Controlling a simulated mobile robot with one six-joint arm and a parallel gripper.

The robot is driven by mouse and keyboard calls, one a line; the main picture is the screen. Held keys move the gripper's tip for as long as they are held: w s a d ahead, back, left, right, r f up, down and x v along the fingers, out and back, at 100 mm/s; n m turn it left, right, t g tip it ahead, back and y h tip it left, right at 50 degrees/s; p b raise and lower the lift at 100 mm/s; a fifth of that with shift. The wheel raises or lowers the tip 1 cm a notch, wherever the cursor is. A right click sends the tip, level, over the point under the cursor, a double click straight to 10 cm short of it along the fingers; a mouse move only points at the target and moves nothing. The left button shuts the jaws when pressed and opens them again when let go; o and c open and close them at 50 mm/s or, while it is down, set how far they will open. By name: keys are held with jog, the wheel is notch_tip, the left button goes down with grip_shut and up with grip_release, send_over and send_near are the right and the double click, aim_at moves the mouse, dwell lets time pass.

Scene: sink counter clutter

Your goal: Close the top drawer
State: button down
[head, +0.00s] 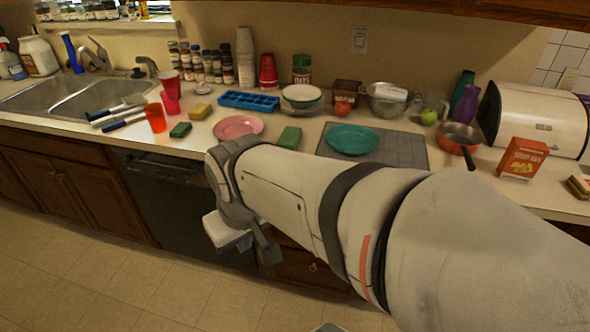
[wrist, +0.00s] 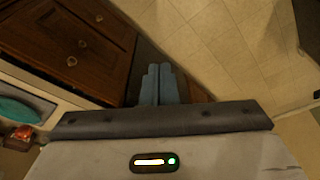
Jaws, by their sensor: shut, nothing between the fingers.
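My gripper (wrist: 158,84) shows in the wrist view with its two blue-grey fingers together and nothing between them. It also shows in the head view (head: 245,244), low in front of the cabinets below the counter. In the wrist view, the wooden top drawer (wrist: 85,76) is at the left, beside the fingers and nearest the counter edge, with a round metal knob. I cannot tell how far it stands out, or whether the fingers touch it. In the head view my arm hides most of the drawer stack; a lower wooden front (head: 298,268) with a knob shows beneath it.
A dark dishwasher (head: 170,200) is left of the drawers. The counter above holds a pink plate (head: 238,127), a teal plate (head: 352,139), a green sponge (head: 290,138) and an orange-red pan (head: 458,137). The tiled floor (head: 120,285) in front is clear.

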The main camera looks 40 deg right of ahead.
jog(key=s+d+f+n+g+h+b, duration=0.3)
jog(key=d+f+n+g+h+b, duration=0.4)
jog(key=d+f+n+b, duration=0.8)
jog(key=w+d+f+n+t+h+b, duration=0.1)
jog(key=w+d+f+n+h+b, duration=0.35)
jog(key=d+f+n, duration=0.45)
jog(key=w+d+f+n+t+h+b, duration=0.1)
jog(key=w+d+f+n+h+b, duration=0.35)
jog(key=n, duration=0.55)
jog(key=d+f+h+b, duration=0.1)
jog(key=d+b, duration=0.1)
jog(key=d, duration=1.1)
jog(key=shift+d+f+n+t+h, duration=0.3)
jog(key=shift+d+f+n+h, duration=0.05)
jog(key=shift+d+n+h, duration=0.05)
